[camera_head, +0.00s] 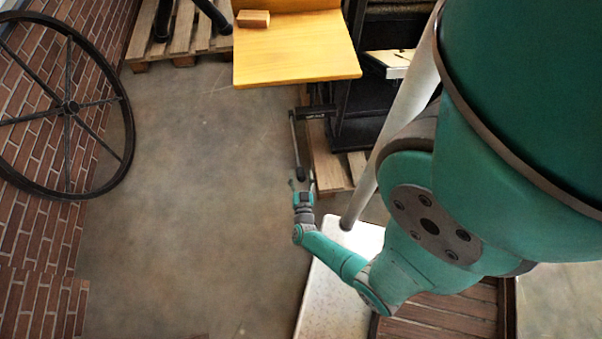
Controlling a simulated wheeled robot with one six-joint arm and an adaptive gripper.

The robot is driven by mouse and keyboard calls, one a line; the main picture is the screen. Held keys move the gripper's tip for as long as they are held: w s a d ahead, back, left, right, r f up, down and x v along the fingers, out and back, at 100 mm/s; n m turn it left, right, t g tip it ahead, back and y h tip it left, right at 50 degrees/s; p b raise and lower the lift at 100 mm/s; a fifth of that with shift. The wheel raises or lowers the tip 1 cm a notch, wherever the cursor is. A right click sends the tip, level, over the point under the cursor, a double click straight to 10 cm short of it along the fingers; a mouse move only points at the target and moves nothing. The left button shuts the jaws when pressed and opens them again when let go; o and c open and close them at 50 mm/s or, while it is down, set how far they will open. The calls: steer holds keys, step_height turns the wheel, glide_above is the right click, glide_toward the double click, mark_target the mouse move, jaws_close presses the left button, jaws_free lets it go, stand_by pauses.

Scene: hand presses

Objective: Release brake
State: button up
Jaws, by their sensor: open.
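A thin dark lever (296,146), which looks like the brake, hangs from a black bracket (315,113) with small white lettering, below the yellow board and beside the dark press. Its lower end has a dark grip (300,173). My gripper (302,184) is open at the lower end of the lever, at the end of my teal arm. The fingers are small in this view, and I cannot tell whether they touch the grip or stand around it.
A yellow board (295,52) carrying a wooden block (253,19) lies above the lever. A wooden pallet (330,165) sits right of the grip. A pale slab (335,285) lies below, near my arm. A large spoked wheel (69,107) stands left. The concrete floor between is clear.

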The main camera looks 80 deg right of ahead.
steer(key=shift+w+d, duration=0.15)
steer(key=shift+d, duration=0.4)
jaws_close()
steer(key=shift+r, duration=0.15)
